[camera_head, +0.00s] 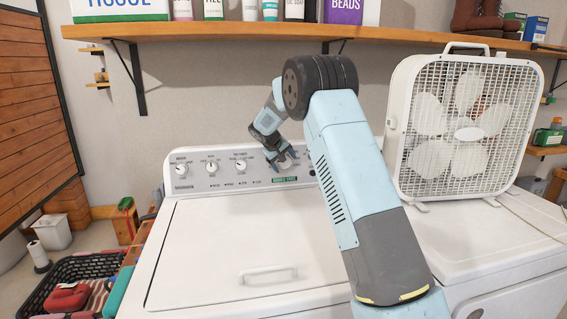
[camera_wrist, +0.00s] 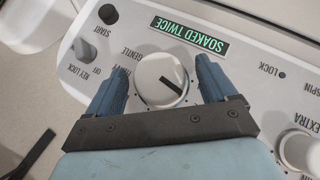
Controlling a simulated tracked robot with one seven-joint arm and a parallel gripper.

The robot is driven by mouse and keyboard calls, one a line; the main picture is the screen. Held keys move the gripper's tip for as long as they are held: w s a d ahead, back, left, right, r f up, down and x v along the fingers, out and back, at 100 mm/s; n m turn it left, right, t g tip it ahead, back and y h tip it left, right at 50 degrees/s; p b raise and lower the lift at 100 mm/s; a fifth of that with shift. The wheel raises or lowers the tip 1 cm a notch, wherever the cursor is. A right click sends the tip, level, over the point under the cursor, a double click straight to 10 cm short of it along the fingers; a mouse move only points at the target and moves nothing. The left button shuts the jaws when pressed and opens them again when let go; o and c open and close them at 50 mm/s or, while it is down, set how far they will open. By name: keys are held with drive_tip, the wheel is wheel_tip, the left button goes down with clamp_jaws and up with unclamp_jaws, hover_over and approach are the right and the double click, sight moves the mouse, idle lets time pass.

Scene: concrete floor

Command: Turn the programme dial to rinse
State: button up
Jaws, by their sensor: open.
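The washing machine's control panel (camera_head: 225,172) runs along the back of its white top. A large white dial with a dark pointer line (camera_wrist: 160,79), which seems to be the programme dial, sits on the panel. My gripper (camera_wrist: 162,68) is open, with one blue finger on each side of this dial. Whether the fingers touch it I cannot tell. In the wrist view the panel appears upside down, and the pointer slants toward the lower right. A "GENTLE" label is beside the dial; I cannot read a rinse mark. In the head view my gripper (camera_head: 286,160) partly covers the dial.
Smaller knobs (camera_head: 211,167) line the panel to the left. A box fan (camera_head: 464,125) stands at right. A loaded shelf (camera_head: 230,30) hangs above.

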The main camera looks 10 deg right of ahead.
drive_tip(key=shift+r, duration=0.1)
drive_tip(key=v, duration=1.3)
drive_tip(key=shift+s+a, duration=0.15)
drive_tip(key=shift+r, duration=0.2)
drive_tip(key=s+d+r+m+y, duration=0.1)
drive_tip(key=s+d+r, duration=0.15)
drive_tip(key=s, duration=0.65)
drive_tip(key=s+d+r+y, duration=0.15)
drive_tip(key=s+r, duration=0.25)
drive_tip(key=s, duration=0.4)
drive_tip(key=s+d+r+m, duration=0.1)
drive_tip(key=s+d+r, duration=0.2)
drive_tip(key=s, duration=0.6)
drive_tip(key=s+f+y, duration=0.1)
drive_tip(key=s+f, duration=0.2)
drive_tip(key=s, duration=1.1)
drive_tip(key=s+f+m+y, duration=0.1)
drive_tip(key=s+f+y, duration=0.1)
drive_tip(key=s, duration=1.2)
drive_tip(key=shift+d+f+m, duration=0.3)
drive_tip(key=shift+d+f, duration=0.05)
drive_tip(key=shift+f, duration=0.4)
